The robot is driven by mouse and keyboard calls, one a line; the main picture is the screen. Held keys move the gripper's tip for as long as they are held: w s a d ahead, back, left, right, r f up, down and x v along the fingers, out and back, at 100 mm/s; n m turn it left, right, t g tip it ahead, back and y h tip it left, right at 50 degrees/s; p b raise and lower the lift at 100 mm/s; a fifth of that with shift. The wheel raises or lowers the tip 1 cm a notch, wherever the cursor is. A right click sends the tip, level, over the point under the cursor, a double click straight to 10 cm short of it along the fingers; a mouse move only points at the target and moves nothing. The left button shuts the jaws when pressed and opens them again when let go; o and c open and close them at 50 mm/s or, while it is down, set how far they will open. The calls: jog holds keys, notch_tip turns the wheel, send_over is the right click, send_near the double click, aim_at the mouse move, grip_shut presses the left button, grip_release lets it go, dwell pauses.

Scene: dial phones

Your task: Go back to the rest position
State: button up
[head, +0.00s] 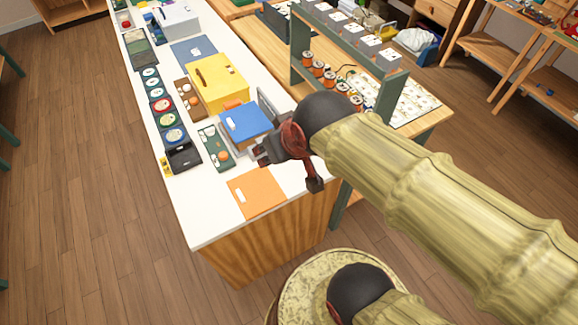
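My gripper (288,169) is at the near right end of the white counter (212,232), held above it. Its two dark fingers stand apart, one towards the blue device and one pointing down towards the counter's right edge. Nothing shows between them. A blue-topped device (245,121) stands just left of and behind the gripper. An orange sheet or pad (257,193) lies on the counter to the lower left of the gripper.
A yellow box (217,84), a green panel (216,148) and a row of round dials (162,104) stand on the counter. A green rack (347,42) with several orange spools (329,78) stands behind my arm. Wooden floor (92,175) is clear at left.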

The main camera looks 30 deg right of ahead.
jog(key=s+g, duration=0.1)
jog(key=s, duration=0.5)
jog(key=shift+r, duration=0.35)
